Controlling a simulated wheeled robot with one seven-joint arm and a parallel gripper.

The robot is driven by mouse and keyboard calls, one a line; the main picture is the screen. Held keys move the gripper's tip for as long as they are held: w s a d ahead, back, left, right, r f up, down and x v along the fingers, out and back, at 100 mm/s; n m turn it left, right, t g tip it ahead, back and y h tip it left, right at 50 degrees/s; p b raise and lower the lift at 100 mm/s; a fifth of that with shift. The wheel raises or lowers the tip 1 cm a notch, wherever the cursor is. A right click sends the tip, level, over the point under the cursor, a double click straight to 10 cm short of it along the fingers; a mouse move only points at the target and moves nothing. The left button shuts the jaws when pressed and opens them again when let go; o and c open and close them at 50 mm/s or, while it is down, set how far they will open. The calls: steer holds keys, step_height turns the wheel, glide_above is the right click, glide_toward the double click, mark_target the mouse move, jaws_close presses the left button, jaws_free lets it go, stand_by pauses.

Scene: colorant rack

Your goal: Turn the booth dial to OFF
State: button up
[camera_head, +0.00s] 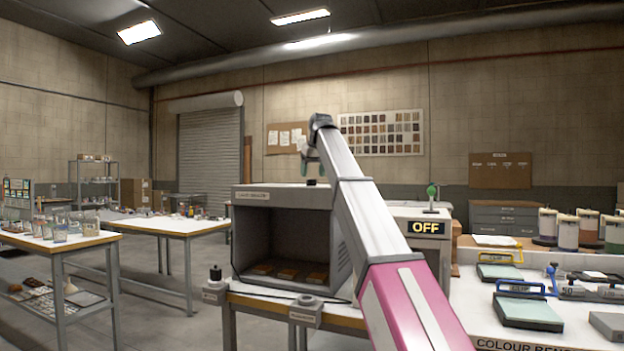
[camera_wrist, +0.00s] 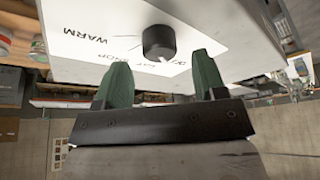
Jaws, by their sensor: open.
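The booth (camera_head: 285,195) is a grey open-fronted box on a bench in the head view. A small black dial (camera_head: 312,182) stands on its top. In the wrist view the dial (camera_wrist: 158,41) is a round black knob on a white panel (camera_wrist: 95,22). The word WARM is readable there; other printed labels are partly hidden or too blurred to read. I cannot tell where the dial points. My gripper (camera_head: 311,165) is above the booth top, pointing down. Its two green fingers (camera_wrist: 158,62) are open and empty, with the dial just beyond the gap between them.
An OFF sign (camera_head: 425,228) is on a white unit to the right of the booth. A knobbed grey box (camera_head: 305,311) sits at the bench front. Colour equipment (camera_head: 528,313) fills the right bench. A table (camera_head: 168,225) stands left, with clear floor between.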

steer(key=v, duration=0.7)
steer(key=shift+r, duration=0.4)
steer(key=shift+s, duration=0.1)
